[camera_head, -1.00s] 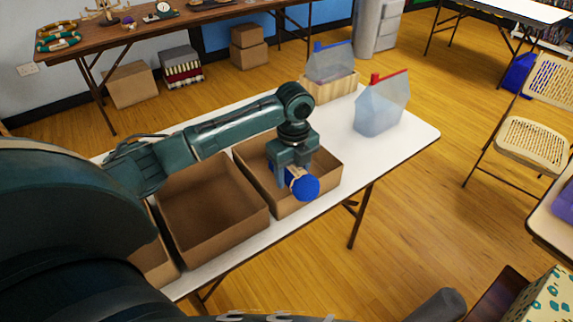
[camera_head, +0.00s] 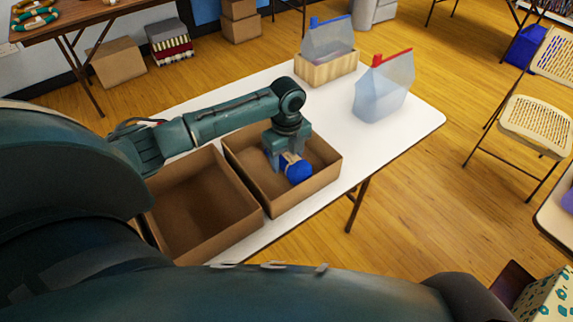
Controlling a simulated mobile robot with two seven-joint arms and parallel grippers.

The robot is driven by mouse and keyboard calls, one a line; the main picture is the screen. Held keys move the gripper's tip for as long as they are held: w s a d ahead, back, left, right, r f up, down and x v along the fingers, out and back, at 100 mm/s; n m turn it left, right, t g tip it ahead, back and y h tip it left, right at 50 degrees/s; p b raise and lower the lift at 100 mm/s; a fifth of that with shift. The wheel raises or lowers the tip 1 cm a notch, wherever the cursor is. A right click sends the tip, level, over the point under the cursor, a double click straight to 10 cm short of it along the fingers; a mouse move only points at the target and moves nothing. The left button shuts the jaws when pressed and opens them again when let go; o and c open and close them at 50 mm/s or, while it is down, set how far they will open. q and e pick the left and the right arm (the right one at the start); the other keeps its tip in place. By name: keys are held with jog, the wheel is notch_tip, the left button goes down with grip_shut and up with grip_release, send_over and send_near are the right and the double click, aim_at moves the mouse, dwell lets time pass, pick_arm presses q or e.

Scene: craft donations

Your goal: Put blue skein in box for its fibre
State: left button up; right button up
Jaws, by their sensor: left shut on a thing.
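The blue skein (camera_head: 298,172), with a pale band around it, is in my left gripper (camera_head: 287,158). The gripper points down and is shut on the skein, inside the walls of the right-hand cardboard box (camera_head: 303,202). I cannot tell whether the skein touches the box floor. The cardboard box to its left (camera_head: 228,239) is open and looks empty. No fibre label is readable on either box. My right gripper is not in view.
The boxes stand on a white table (camera_head: 398,138). Behind them are a wooden crate (camera_head: 326,70) with a blue-topped translucent container and a red-topped translucent container (camera_head: 383,92). A tan folding chair (camera_head: 535,125) stands on the floor at right.

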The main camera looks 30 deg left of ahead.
pick_arm(q)
jog(key=shift+f, duration=1.65)
jog(key=shift+f, duration=0.15)
jog(key=o, duration=1)
notch_tip(320, 180, up, 12)
jog(key=shift+r+p, duration=0.2)
jog(key=shift+p, duration=0.1)
